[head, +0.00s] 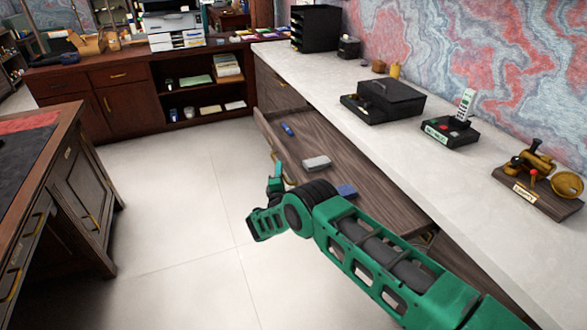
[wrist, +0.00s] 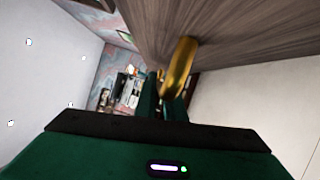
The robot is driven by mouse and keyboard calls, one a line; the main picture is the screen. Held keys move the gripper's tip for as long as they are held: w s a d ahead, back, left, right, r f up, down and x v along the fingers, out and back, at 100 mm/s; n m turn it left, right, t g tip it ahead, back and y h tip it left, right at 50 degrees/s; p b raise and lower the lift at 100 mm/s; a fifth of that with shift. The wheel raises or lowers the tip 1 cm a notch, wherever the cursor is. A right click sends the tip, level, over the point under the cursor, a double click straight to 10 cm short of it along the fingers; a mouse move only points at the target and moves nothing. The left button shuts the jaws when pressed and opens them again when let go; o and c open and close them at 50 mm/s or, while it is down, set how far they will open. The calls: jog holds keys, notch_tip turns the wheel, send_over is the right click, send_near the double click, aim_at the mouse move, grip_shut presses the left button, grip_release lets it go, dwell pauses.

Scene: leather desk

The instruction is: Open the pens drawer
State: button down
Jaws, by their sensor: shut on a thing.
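A wide wooden drawer (head: 335,178) under the white counter is pulled well out in the head view. Inside lie a blue item (head: 287,129), a pale grey block (head: 317,162) and a dark blue item (head: 346,190). No pens label is readable on it. My gripper (head: 277,172) is at the drawer's front, shut on its brass handle. In the wrist view the curved brass handle (wrist: 180,66) sits at my green fingers (wrist: 160,92), beneath the wood-grained drawer front (wrist: 225,28). My forearm hides the near part of the drawer.
The white counter (head: 390,130) carries a black box (head: 390,98), a phone set (head: 455,125) and a brass instrument on a wooden base (head: 540,185). A dark wooden desk (head: 75,180) stands at left. Pale tiled floor (head: 180,200) between them is clear.

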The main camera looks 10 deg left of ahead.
jog(key=shift+s+a+f, duration=0.1)
jog(key=shift+s+a, duration=0.3)
jog(key=shift+a, duration=0.3)
jog(key=shift+s+a+f, duration=0.1)
jog(key=shift+s+a, duration=0.25)
jog(key=shift+a, duration=0.3)
jog(key=c, duration=1.8)
grip_release()
jog(key=shift+c, duration=0.2)
jog(key=s+d, duration=0.1)
jog(key=s, duration=0.9)
jog(key=shift+s+d+f, duration=0.15)
jog(key=shift+s+f, duration=0.1)
jog(key=shift+f, duration=0.15)
